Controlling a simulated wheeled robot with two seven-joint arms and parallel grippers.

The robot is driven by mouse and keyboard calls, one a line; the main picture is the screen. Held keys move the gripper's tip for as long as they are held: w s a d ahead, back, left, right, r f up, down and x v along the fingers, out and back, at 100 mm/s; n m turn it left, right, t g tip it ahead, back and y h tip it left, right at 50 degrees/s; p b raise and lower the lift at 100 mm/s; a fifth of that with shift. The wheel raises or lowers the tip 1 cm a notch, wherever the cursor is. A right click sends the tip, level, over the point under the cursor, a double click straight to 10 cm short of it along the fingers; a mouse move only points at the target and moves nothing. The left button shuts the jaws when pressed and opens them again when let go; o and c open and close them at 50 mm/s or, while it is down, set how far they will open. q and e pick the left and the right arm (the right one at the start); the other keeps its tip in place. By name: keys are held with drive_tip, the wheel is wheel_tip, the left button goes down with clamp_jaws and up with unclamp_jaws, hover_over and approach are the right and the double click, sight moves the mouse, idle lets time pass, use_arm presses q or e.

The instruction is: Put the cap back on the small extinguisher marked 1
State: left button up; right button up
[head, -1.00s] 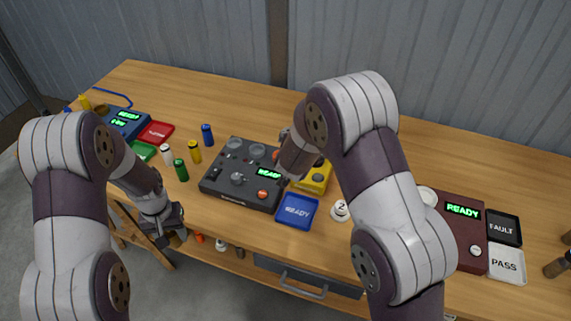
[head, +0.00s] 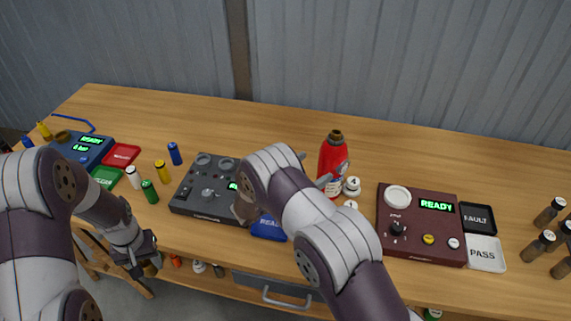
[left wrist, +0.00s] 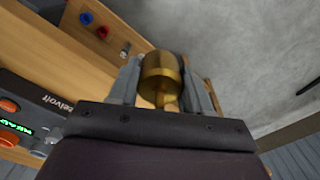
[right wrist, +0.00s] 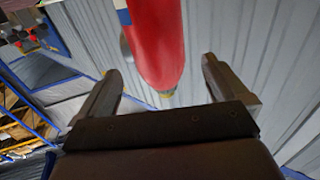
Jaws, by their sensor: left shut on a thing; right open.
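A red extinguisher (head: 333,158) stands upright on the table right of centre, its dark brass neck uncapped on top; I cannot read its number. My right gripper (right wrist: 160,66) is open, with the extinguisher's red body (right wrist: 158,40) showing between and beyond its fingers. In the head view my right forearm hides most of that gripper, close to the extinguisher's left side. My left gripper (head: 146,255) is low at the table's front left edge. In the left wrist view it is shut on a brass cap (left wrist: 160,72) with a narrower stem.
A grey console (head: 205,188) and a blue tray (head: 268,228) lie left of the extinguisher, partly behind my right arm. White numbered pieces (head: 352,185) stand close to its right. A maroon tester (head: 420,235) is further right. The back of the table is clear.

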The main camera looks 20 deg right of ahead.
sight(323, 162)
use_arm(q)
drive_tip(key=shift+r, duration=0.45)
use_arm(e)
drive_tip(key=x, duration=0.3)
drive_tip(key=shift+d, duration=0.15)
use_arm(q)
drive_tip(key=shift+r+p, duration=0.15)
drive_tip(key=shift+p, duration=0.2)
use_arm(e)
drive_tip(key=shift+d+r, duration=0.1)
use_arm(q)
drive_tip(key=shift+r+p, duration=0.8)
drive_tip(key=shift+p, duration=0.05)
use_arm(e)
drive_tip(key=x, duration=0.4)
drive_tip(key=shift+s, duration=0.1)
use_arm(q)
drive_tip(key=shift+r, duration=0.1)
use_arm(e)
drive_tip(key=shift+w+d, duration=0.2)
drive_tip(key=shift+d, duration=0.3)
